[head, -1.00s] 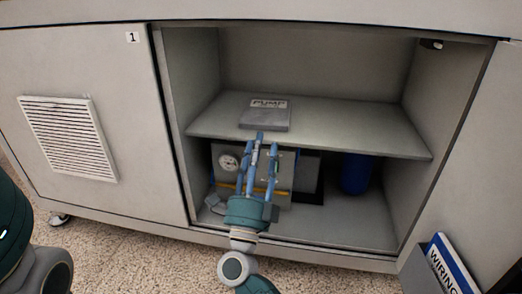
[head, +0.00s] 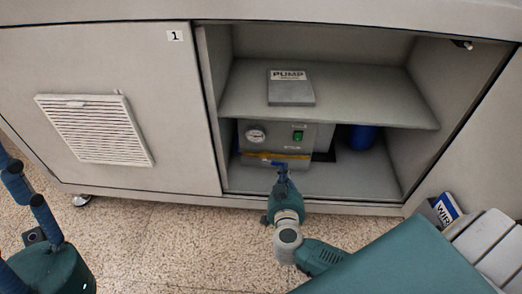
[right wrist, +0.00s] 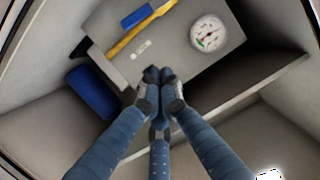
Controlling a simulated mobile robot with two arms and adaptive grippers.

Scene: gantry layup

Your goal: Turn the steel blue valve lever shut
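The pump box (head: 262,146) stands on the cabinet floor, with a yellow pipe (head: 262,155) across its lower front. The small blue valve lever (head: 279,163) is at the pipe, partly hard to make out behind my fingertips. In the right wrist view the lever (right wrist: 138,16) lies beside the yellow pipe (right wrist: 128,40), roughly along it. My right gripper (head: 282,172) is in front of the box, and its fingertips (right wrist: 160,76) are together with nothing seen between them, apart from the lever. My left gripper (head: 25,205) is at the far left, fingers spread and empty.
A shelf (head: 370,108) above the box carries a grey PUMP block (head: 290,92). A blue cylinder (head: 361,138) stands to the right of the box. A WIRING binder (head: 446,208) is at right.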

